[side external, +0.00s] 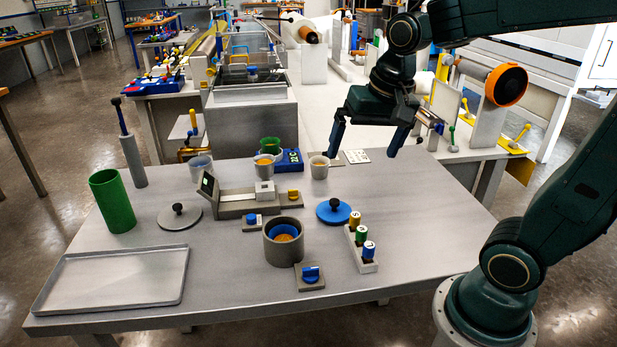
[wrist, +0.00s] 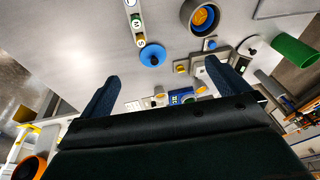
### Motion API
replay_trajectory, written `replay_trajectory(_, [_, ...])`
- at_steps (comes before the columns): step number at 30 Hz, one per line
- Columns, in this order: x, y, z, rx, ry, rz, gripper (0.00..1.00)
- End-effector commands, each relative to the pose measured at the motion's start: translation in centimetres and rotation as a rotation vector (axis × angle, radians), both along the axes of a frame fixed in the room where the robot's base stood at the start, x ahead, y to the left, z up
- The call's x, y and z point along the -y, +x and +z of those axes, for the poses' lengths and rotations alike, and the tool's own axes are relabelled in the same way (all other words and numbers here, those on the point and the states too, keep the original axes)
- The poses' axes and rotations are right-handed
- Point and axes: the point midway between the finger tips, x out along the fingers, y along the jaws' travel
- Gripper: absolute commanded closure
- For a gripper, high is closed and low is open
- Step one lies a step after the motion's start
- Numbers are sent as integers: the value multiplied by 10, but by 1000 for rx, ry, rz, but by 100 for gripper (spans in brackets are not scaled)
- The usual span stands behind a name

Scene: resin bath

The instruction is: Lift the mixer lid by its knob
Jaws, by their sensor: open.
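Two round lids with black knobs lie flat on the grey table; I cannot tell for sure which is the mixer's. The grey lid (side external: 180,217) is at the left, beside the green cylinder; it also shows at the upper right in the wrist view (wrist: 250,48). The blue lid (side external: 334,213) is right of the grey pot (side external: 283,252), and shows between my fingers' directions in the wrist view (wrist: 152,56). The pot is uncovered, with blue and orange inside. My gripper (side external: 363,153) is open and empty, above the table's far right part, apart from both lids.
A green cylinder (side external: 112,203), an empty tray (side external: 112,277) and a grey post (side external: 134,162) stand left. A grey device (side external: 235,204) and several cups are in the middle. A rack of coloured bottles (side external: 360,248) is at right. The table's right side is clear.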

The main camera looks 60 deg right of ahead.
Motion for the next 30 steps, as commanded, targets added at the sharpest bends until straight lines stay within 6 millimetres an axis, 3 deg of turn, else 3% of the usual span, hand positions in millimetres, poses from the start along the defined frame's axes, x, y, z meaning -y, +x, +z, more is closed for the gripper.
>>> replay_trajectory(11, [41,59,-35,-117,91,-407,0])
replay_trajectory(18, [71,90,-68,-186,134,-666,0])
replay_trajectory(24, [89,105,-91,-225,153,-822,0])
replay_trajectory(30, [96,110,-100,-238,160,-882,0])
